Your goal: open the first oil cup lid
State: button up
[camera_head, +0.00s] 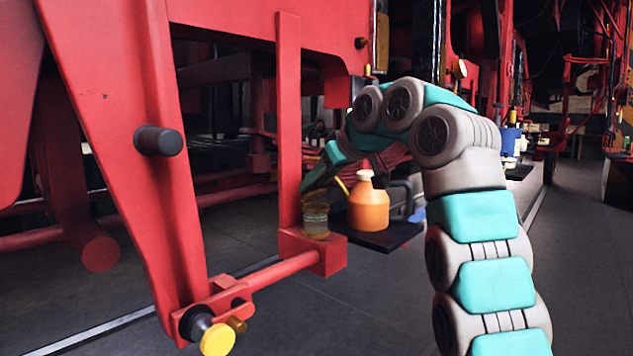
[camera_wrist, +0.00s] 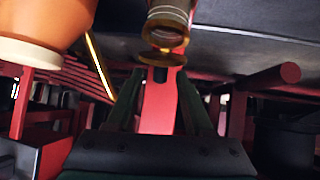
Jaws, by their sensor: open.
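The oil cup (camera_head: 316,222) is a small glass-and-brass cup standing upright on a red block (camera_head: 327,256) beside a red upright post. In the wrist view the cup (camera_wrist: 170,14) shows at the top centre, upside down. A thin brass disc (camera_wrist: 160,58), seemingly its lid, lies just off the cup's rim; I cannot tell how far it is tilted open. My gripper (camera_wrist: 163,80) is open, its two fingers either side of the view's middle, tips close to the disc. No grip on it shows. In the head view the fingers are small and hard to make out beside the cup.
An orange oil can (camera_head: 368,208) with a pale cap stands on a dark tray (camera_head: 385,238) just right of the cup. The red post (camera_head: 288,120) rises close beside the cup. A red rod (camera_head: 280,272) runs below. Open floor lies in front.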

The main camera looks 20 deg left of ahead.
jog(key=v, duration=0.7)
